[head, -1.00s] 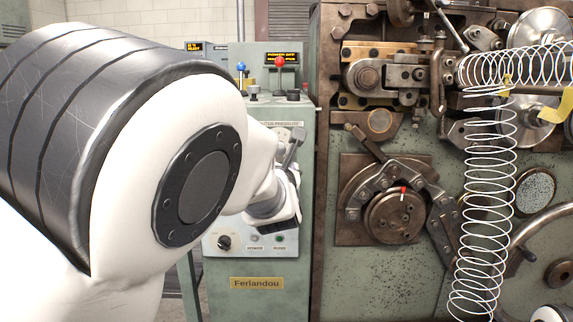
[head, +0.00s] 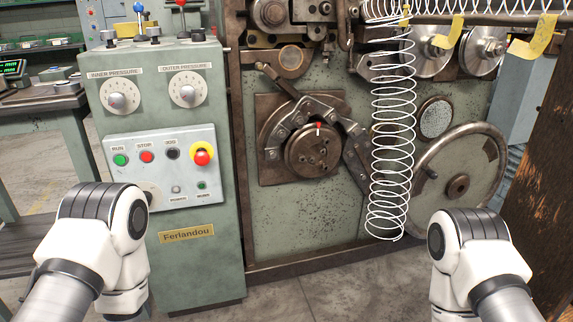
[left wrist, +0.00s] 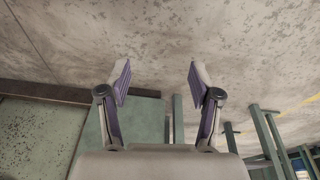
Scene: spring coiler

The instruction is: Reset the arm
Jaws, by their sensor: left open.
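My left gripper (left wrist: 159,82) shows in the left wrist view, open and empty, with its two purple-padded fingers apart above bare concrete floor. In the head view my left arm (head: 100,235) is at the lower left, in front of the control cabinet, and covers part of its lower panel. Its gripper does not show there. My right arm (head: 475,255) is at the lower right, in front of the coiler's handwheel side. The right gripper is not in view.
The green control cabinet (head: 200,260) has dials, buttons and a red emergency stop (head: 202,157). The spring coiler (head: 300,220) stands to its right, with a long wire spring (head: 390,160) hanging down. A handwheel (head: 457,187) is at right. A bench (head: 40,100) is at left.

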